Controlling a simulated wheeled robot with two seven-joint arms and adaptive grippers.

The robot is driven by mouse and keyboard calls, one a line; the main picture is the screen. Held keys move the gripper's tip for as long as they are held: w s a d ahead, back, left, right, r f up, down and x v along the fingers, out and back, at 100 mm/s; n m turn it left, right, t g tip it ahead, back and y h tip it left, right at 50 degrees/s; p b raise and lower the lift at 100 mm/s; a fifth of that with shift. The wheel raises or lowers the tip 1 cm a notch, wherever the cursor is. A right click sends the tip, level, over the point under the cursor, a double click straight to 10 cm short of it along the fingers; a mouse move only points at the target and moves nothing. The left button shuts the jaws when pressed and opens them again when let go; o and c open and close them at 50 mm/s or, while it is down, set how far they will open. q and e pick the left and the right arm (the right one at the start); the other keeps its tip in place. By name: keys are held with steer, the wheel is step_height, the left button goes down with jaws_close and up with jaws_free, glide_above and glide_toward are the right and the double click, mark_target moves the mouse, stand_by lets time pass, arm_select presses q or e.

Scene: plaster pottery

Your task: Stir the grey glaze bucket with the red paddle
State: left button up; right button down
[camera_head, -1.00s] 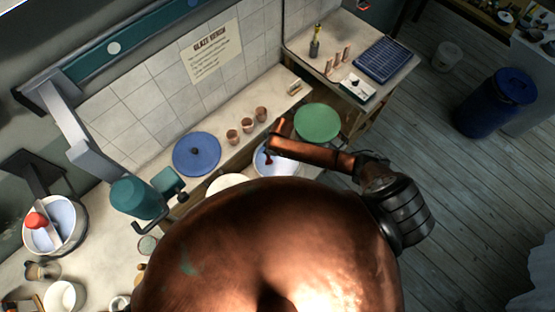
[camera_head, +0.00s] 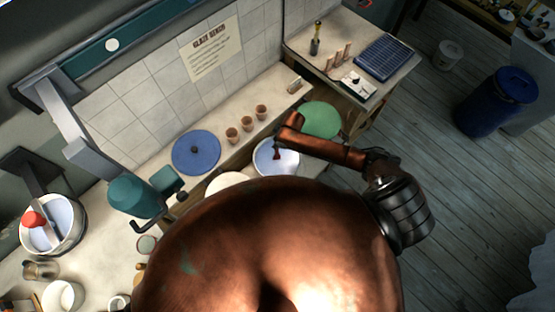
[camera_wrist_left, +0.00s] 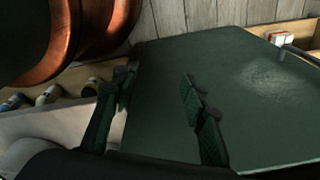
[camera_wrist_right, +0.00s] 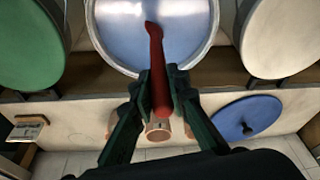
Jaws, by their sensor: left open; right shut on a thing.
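The red paddle (camera_wrist_right: 158,85) is held upright-to-tilted in my right gripper (camera_wrist_right: 160,100), which is shut on it. Its far end reaches over the bucket of pale blue-grey glaze (camera_wrist_right: 185,30); whether it dips into the liquid is hard to tell. In the head view the paddle (camera_head: 277,154) shows as a small dark red piece over the same open bucket (camera_head: 288,165), under my right arm. My left gripper (camera_wrist_left: 160,100) is open and empty in the left wrist view, above a dark green surface (camera_wrist_left: 250,90). The left gripper is hidden in the head view.
A green lid (camera_head: 322,120) and a cream lid (camera_head: 228,181) flank the bucket. A blue lid (camera_head: 196,153) and several small clay cups (camera_head: 247,123) lie on the bench behind. A white pot with a red-topped tool (camera_head: 52,225) stands at left.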

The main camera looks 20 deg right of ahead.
stand_by(0.4)
steer(key=shift+r+p, duration=0.65)
steer(key=shift+r, duration=4.4)
step_height(320, 180, up, 10)
